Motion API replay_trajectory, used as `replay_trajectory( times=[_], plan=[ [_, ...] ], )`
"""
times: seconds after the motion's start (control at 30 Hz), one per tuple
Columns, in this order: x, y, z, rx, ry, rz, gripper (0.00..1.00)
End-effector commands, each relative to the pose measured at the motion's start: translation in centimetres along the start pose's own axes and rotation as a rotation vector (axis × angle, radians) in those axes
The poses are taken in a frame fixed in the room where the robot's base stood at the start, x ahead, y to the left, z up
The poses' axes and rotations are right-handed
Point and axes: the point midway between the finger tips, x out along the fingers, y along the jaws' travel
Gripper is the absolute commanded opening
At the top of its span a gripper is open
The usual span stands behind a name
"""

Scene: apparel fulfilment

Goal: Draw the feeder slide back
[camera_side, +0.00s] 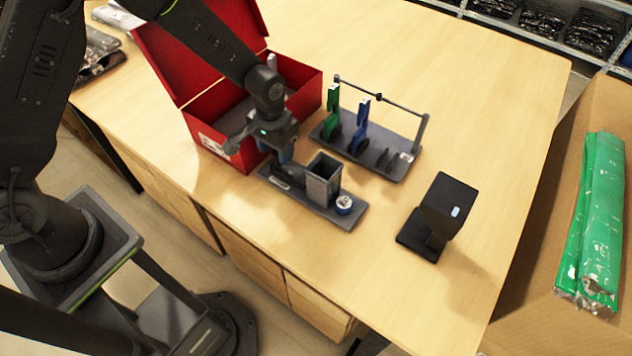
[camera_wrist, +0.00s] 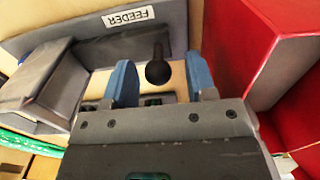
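The feeder is a dark grey base (camera_side: 290,187) with an upright square hopper (camera_side: 322,181). In the wrist view its label "FEEDER" shows on the base (camera_wrist: 95,47), and the hopper (camera_wrist: 42,75) is at the left. A black round-ended knob (camera_wrist: 158,70), which looks like the slide's handle, stands up from the base. My gripper (camera_wrist: 161,80) is open, with its blue fingers on both sides of the knob and gaps showing. In the side view my gripper (camera_side: 286,157) points down at the feeder's left end. The slide itself is mostly hidden there.
An open red box (camera_side: 215,152) stands close beside my gripper. Behind is a rack (camera_side: 385,160) with green and blue clips. A black scanner-like stand (camera_side: 440,215) is at the right, with clear table around it.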

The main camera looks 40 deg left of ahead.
Motion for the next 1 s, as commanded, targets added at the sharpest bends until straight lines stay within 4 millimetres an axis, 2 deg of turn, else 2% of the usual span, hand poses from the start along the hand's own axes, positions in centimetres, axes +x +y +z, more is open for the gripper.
replay_trajectory(
  times=[0.37,1.0],
  plan=[
    [-0.2,0.1,0.0,0.001,0.001,0.001,0.51],
    [-6.7,0.1,0.0,0.001,0.001,0.001,0.51]
  ],
)
